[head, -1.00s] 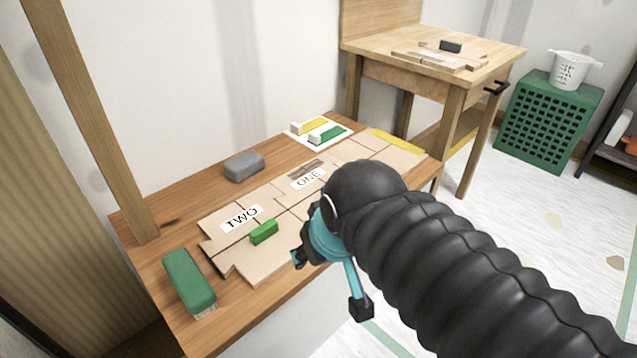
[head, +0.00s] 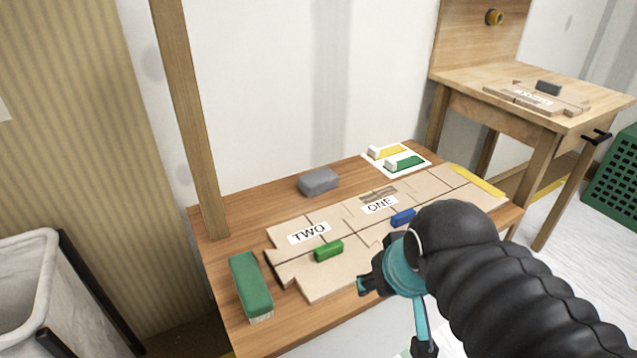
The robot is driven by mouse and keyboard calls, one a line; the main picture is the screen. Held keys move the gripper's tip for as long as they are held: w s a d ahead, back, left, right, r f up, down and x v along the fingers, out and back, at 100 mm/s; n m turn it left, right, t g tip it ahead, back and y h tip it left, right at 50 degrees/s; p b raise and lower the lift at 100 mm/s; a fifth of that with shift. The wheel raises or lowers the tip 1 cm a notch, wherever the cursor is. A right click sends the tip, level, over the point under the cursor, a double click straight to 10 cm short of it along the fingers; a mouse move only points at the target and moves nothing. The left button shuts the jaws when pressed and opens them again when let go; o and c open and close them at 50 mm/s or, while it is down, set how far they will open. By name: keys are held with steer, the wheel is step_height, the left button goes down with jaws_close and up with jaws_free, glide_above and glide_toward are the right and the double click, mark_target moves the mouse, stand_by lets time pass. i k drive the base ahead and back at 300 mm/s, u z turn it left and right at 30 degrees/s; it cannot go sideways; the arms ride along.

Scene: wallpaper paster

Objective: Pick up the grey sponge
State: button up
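The grey sponge (head: 319,181) lies on the wooden table (head: 236,200) near its back edge, behind the cardboard panel marked TWO and ONE. Nothing touches it. My gripper (head: 362,286) is at the front of the table, over or near the front edge of the panel, to the right of and well short of the sponge. Its fingers point left and are small and dark, partly hidden by the arm, so I cannot tell whether they are open.
On the cardboard panel (head: 345,270) lie a green block (head: 328,250) and a blue block (head: 403,217). A wooden post (head: 190,120) rises at the back left. A white card (head: 420,171) lies back right.

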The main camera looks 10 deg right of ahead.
mark_target(316, 183)
steer(key=u, duration=2.1)
steer(key=k, duration=1.2)
steer(key=z, duration=1.4)
steer(key=i, duration=1)
steer(key=z, duration=0.05)
